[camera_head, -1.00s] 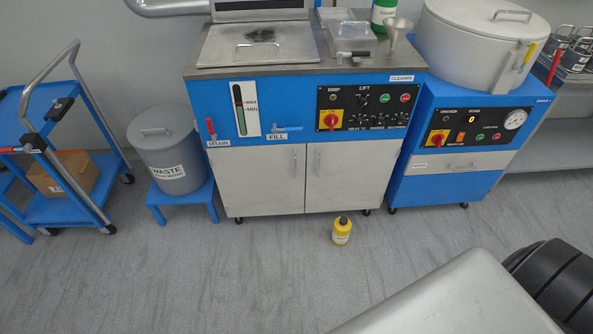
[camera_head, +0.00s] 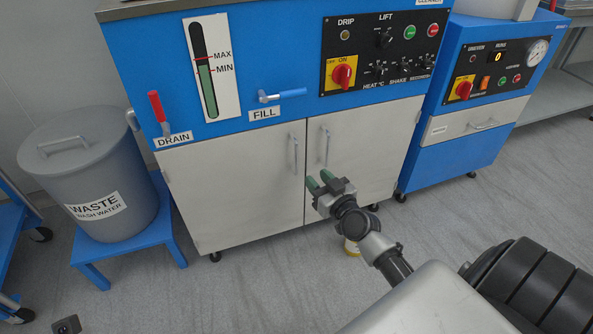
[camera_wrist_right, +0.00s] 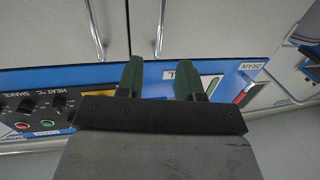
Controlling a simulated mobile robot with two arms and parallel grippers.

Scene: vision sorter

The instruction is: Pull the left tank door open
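The left tank door (camera_head: 240,185) is a pale grey panel on the blue tank cabinet, and it is shut. Its upright bar handle (camera_head: 294,155) is near its right edge; the handle also shows in the right wrist view (camera_wrist_right: 161,28). My right gripper (camera_head: 322,182) is in front of the right tank door (camera_head: 365,150), just below that door's handle (camera_head: 326,147). Its green fingers are apart with nothing between them, as the right wrist view (camera_wrist_right: 160,80) also shows. It is to the right of and below the left handle, not touching it. My left gripper is out of view.
A red drain lever (camera_head: 157,106) and a blue fill lever (camera_head: 282,95) stick out above the left door. A grey waste bin (camera_head: 85,165) stands on a blue stool (camera_head: 150,232) at the left. Floor before the left door is clear.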

